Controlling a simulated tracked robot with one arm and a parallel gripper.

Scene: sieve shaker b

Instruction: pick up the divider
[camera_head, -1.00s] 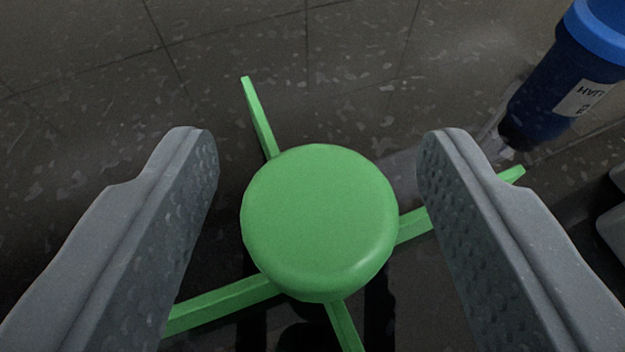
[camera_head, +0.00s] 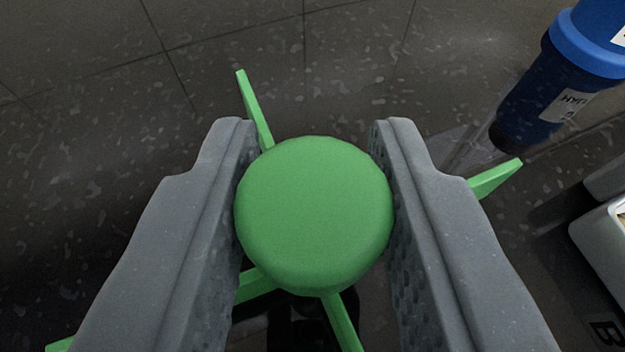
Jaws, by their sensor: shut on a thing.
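The divider (camera_head: 314,215) is green, with a round knob on top and thin arms spreading out in a cross below it. I see it from above in the middle of the head camera view. My gripper (camera_head: 313,140) is shut on the knob, with one grey finger against its left side and the other against its right. The fingers hide parts of the left and right arms. I cannot tell from this view whether the divider's arms touch a surface below.
A blue container (camera_head: 560,85) with a white label stands at the upper right. A pale box-like thing (camera_head: 603,240) with dark lettering is partly in view at the right edge. The dark tiled floor (camera_head: 90,130) is clear at the left and upper middle.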

